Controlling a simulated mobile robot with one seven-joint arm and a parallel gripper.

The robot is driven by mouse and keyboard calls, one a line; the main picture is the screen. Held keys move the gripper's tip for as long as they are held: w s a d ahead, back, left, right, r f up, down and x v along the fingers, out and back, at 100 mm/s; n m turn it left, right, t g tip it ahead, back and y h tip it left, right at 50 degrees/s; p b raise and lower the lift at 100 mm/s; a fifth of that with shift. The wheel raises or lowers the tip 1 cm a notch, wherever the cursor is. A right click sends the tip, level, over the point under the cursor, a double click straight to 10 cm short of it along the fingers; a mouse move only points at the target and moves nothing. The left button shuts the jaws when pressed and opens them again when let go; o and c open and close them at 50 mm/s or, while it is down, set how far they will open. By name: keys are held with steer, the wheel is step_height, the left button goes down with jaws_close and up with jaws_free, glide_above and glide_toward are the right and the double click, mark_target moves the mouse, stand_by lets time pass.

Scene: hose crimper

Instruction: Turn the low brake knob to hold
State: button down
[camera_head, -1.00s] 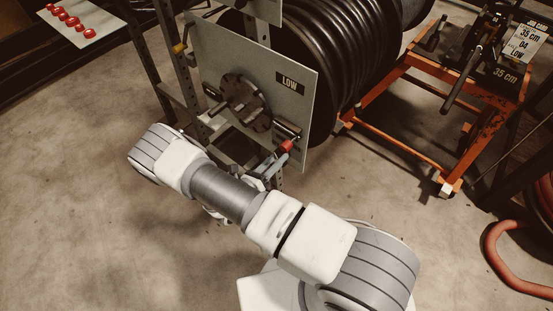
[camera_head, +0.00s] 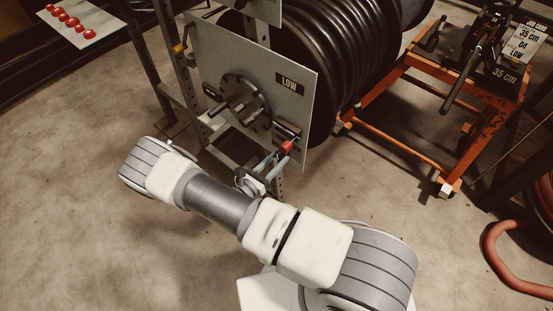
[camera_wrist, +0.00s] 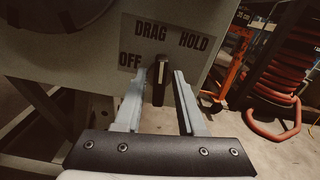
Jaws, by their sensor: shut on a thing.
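The low brake knob (camera_wrist: 159,84) is a dark bar with a pale line on the plate of the LOW reel. In the wrist view its pale line points up, near the word DRAG; OFF is at its left and HOLD at its upper right. My gripper (camera_wrist: 153,74) has its two grey fingers either side of the knob, shut on it. In the head view my gripper (camera_head: 268,166) reaches the lower right corner of the LOW panel (camera_head: 300,100), by a red part (camera_head: 287,146). The knob itself is hard to make out there.
A black hose reel (camera_head: 335,50) stands behind the panel, with a round hub plate (camera_head: 244,102) on its front. A steel frame post (camera_head: 190,85) is at the left. An orange cart (camera_head: 455,130) stands at the right. The floor at the left is clear.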

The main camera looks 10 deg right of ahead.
steer(key=m, duration=0.3)
steer(key=shift+s+m, duration=0.1)
steer(key=shift+m, duration=0.3)
steer(key=shift+s+f+m+p, duration=0.1)
steer(key=shift+m+p, duration=0.35)
steer(key=shift+m, duration=1.35)
steer(key=c, duration=0.8)
jaws_free()
steer(key=p+v, duration=0.2)
steer(key=v, duration=1.5)
steer(key=shift+s+a, duration=0.1)
